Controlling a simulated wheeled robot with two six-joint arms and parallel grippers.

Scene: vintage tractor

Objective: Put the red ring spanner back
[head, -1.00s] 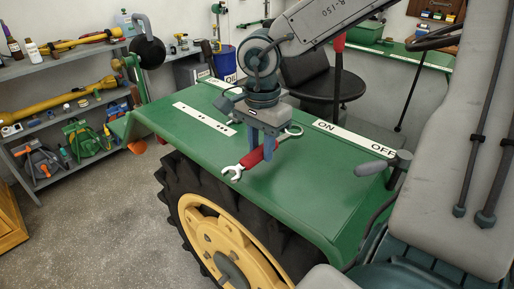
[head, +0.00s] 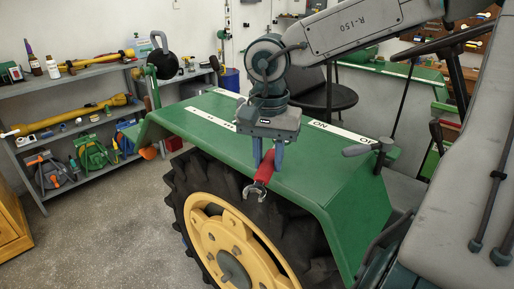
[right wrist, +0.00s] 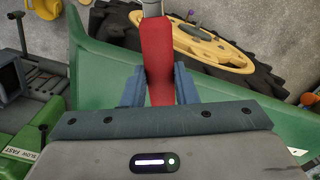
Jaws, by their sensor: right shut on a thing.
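My right gripper (head: 267,163) is shut on the red ring spanner (head: 264,173) by its red handle. The spanner's silver open-jaw end (head: 254,191) points down toward the tyre, at the outer edge of the green fender. Its other end is hidden behind the gripper. In the right wrist view the red handle (right wrist: 158,48) runs between the two blue fingers (right wrist: 158,88), and a silver part shows at the top edge. I cannot tell whether the spanner touches the fender. My left gripper is not in view.
The green fender (head: 325,168) arches over the black tyre (head: 190,187) and yellow wheel (head: 228,240). A lever (head: 370,150) stands at the fender's right. Grey shelves (head: 75,127) with tools and bottles stand at the left. The floor (head: 110,230) between is clear.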

